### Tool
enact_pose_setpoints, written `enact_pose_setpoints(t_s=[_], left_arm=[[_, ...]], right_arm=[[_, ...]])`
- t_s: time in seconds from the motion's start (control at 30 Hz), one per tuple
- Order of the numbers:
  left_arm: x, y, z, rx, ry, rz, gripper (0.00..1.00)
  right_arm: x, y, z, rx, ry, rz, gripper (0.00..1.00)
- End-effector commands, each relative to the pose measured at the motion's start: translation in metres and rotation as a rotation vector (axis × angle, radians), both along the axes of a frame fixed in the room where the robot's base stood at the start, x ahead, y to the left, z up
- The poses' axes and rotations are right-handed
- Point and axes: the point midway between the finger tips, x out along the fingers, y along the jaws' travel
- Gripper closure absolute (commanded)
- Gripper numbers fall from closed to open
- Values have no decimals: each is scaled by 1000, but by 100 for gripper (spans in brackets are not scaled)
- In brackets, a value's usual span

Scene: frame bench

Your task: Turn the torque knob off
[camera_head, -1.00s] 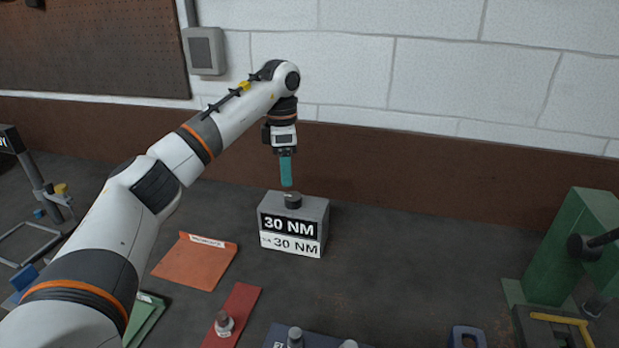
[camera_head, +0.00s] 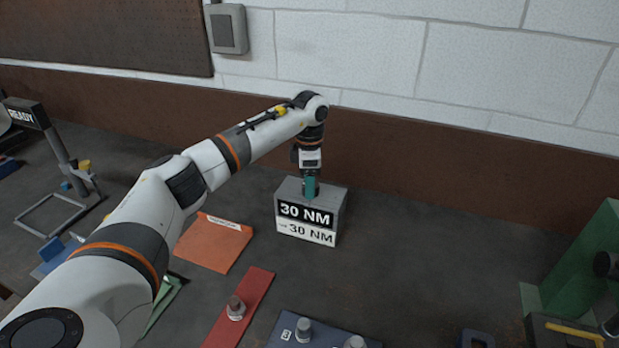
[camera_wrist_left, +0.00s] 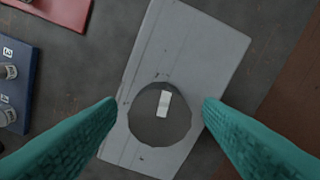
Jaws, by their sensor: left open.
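The torque box (camera_head: 334,210) is a grey block near the back of the bench, with "30 NM" on its front on a black label and again on a white label. In the left wrist view its grey top (camera_wrist_left: 199,45) bears a round dark knob (camera_wrist_left: 145,129) with a white mark. My left gripper (camera_head: 310,190) points straight down over the box, its teal fingers around the knob's place. In the left wrist view the open fingers (camera_wrist_left: 160,108) stand on either side of the knob, with gaps visible. The knob is mostly hidden behind the fingers in the head view. My right gripper is not in view.
An orange sheet (camera_head: 212,245) lies left of the box. A red mat (camera_head: 240,310) with a small knob-like part and a blue plate (camera_head: 325,336) with pegs lie in front. A green fixture (camera_head: 585,262) stands at right. Bench right of the box is clear.

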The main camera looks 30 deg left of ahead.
Motion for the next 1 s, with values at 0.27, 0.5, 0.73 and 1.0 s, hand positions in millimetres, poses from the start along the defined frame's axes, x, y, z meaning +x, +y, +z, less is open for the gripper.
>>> enact_pose_setpoints(t_s=[0.27, 0.5, 0.73, 1.0], left_arm=[[0, 0, -8, -1, -1, -1, 39], [0, 0, -8, -1, -1, -1, 59], [0, 0, -8, 0, 0, 0, 84], [0, 0, -8, 0, 0, 53, 84]], right_arm=[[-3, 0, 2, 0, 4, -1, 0], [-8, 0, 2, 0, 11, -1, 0], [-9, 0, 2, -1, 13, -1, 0], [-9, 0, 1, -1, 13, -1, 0]])
